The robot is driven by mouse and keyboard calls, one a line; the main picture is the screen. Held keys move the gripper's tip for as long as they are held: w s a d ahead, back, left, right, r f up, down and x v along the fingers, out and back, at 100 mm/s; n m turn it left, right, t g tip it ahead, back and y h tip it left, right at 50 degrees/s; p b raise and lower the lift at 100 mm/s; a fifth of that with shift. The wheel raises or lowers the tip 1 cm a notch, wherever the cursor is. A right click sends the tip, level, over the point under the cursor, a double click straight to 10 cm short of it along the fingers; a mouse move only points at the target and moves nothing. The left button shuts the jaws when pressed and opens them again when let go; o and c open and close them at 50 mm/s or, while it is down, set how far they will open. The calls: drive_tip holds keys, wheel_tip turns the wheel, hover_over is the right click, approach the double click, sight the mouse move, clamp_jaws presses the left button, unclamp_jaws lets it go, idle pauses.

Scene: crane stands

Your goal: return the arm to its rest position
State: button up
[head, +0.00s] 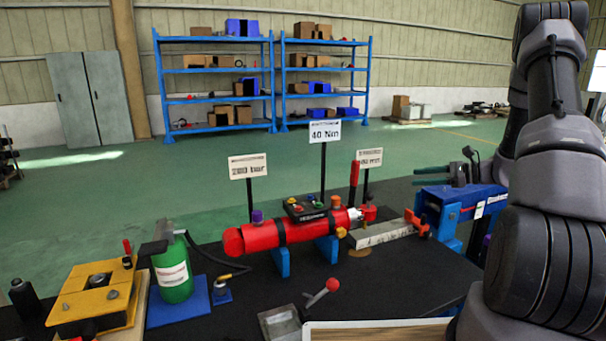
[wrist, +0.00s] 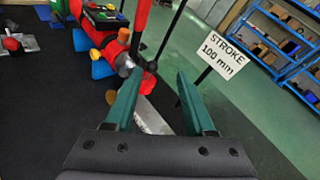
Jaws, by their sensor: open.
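My arm (head: 555,140) rises at the right of the head view and bends over toward the table's right end. My gripper (head: 455,174) is above the right part of the table, near the blue bench unit. In the wrist view my gripper (wrist: 160,105) shows two green fingers spread apart with nothing between them. Past the fingers lie a grey metal bar (wrist: 150,117) and the end of a red cylinder (wrist: 112,50). The fingers appear apart from both.
The black table (head: 390,285) bears the red cylinder (head: 285,233) on blue supports, a green bottle (head: 173,272), a yellow block (head: 95,298) and a red-knobbed lever (head: 320,294). Signs on posts, including a STROKE sign (wrist: 222,55), stand behind. Blue shelves (head: 213,70) are far back across open floor.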

drive_tip(key=s+a+r+n+g+h, duration=0.5)
drive_tip(key=s+a+r+n, duration=0.4)
drive_tip(key=s+a+r, duration=0.45)
drive_tip(key=s+r+n+t+h, duration=0.2)
drive_tip(key=s+r, duration=0.3)
drive_tip(key=s, duration=0.3)
drive_tip(key=s+r+n+t+h, duration=0.3)
drive_tip(key=s+r+n+h, duration=0.1)
drive_tip(key=s, duration=0.5)
drive_tip(key=shift+s+d+r+n, duration=0.15)
drive_tip(key=shift+d+r+n, duration=0.3)
drive_tip(key=shift+r, duration=0.4)
